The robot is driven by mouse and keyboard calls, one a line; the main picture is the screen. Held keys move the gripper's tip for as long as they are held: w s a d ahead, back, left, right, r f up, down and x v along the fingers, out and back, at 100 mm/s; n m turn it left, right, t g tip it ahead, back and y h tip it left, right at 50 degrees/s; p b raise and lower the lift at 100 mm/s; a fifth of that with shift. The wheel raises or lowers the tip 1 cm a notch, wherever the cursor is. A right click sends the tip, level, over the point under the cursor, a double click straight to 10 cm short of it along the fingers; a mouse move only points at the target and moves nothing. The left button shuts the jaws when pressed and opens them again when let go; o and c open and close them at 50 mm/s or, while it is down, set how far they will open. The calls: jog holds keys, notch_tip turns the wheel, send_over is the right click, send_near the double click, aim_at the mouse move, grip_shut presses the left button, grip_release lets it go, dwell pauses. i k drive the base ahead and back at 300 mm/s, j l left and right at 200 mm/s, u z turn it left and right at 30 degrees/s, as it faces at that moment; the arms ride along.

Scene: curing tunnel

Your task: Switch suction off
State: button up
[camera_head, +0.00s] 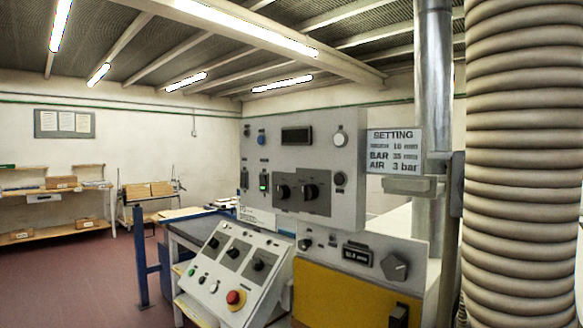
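A grey upright control panel (300,150) stands in the middle of the view. It carries a dark display, two large black rotary knobs, a blue button and a white round button. A sloped console (232,268) below has several black knobs, small buttons and a red mushroom button (236,299) on a yellow base. A lower box (360,255) has a small display and a grey rotary knob (394,266). I cannot read which control is marked for suction. My gripper is not in view.
A thick ribbed hose (523,160) fills the right side, next to a metal pipe (433,80). A settings sign (394,151) stands beside the panel. A blue post (140,255) stands left of the console. Open red floor (70,275) lies to the left, before wooden shelves (55,232).

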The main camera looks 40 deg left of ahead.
aim_at(264, 180)
jog(key=u, duration=1.35)
